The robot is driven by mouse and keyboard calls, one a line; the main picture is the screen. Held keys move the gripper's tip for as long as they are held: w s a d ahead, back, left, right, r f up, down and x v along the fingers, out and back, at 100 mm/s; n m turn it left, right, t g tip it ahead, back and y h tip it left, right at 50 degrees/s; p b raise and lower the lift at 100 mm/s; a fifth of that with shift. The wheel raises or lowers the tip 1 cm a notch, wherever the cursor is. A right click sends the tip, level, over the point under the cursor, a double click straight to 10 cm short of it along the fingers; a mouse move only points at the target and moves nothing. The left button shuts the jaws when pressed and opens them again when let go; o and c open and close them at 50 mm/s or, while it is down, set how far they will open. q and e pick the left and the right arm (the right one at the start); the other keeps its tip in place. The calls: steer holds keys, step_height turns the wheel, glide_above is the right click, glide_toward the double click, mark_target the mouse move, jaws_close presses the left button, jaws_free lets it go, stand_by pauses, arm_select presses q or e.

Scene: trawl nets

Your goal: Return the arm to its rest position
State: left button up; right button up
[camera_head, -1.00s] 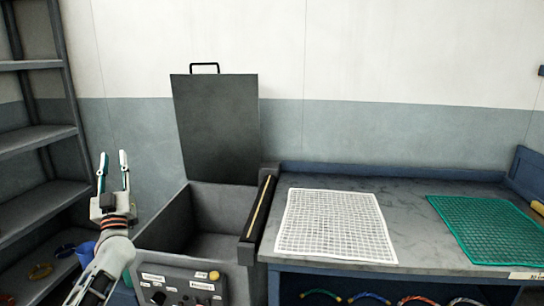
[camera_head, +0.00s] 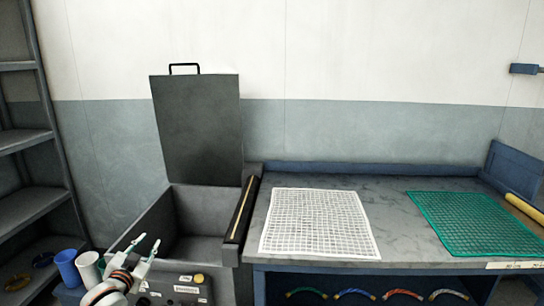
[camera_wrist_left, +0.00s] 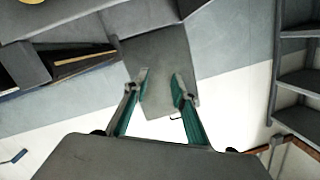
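My left gripper (camera_head: 146,249) is low at the left in the head view, in front of the open grey box (camera_head: 140,222). In the left wrist view its two fingers (camera_wrist_left: 160,90) are apart with nothing between them. The box's dark lid (camera_head: 198,130) stands raised against the wall, and it also shows beyond the fingers in the left wrist view (camera_wrist_left: 163,55). My right gripper is not in view.
A workbench (camera_head: 390,240) on the right bears a white net (camera_head: 318,222) and a green net (camera_head: 478,224). Shelves (camera_head: 30,140) stand at the left. A blue cup (camera_head: 67,268) and a white cup (camera_head: 90,268) are near my left arm. Coloured rope loops hang under the bench.

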arm_select(q)
steer(key=s+d+f+g+h, duration=0.2)
steer(key=s+d+f, duration=0.5)
steer(key=s+f, duration=0.55)
steer(key=s+d+f+g, duration=0.1)
steer(key=s+d+f, duration=0.3)
steer(key=s, duration=0.6)
steer(key=s+d+f+g+h, duration=0.1)
steer(key=s+d+f, duration=0.3)
steer(key=s, duration=0.5)
steer(key=s+d+f+g, duration=0.2)
steer(key=s+d+f, duration=0.2)
steer(key=s, duration=0.6)
steer(key=shift+s+n, duration=0.3)
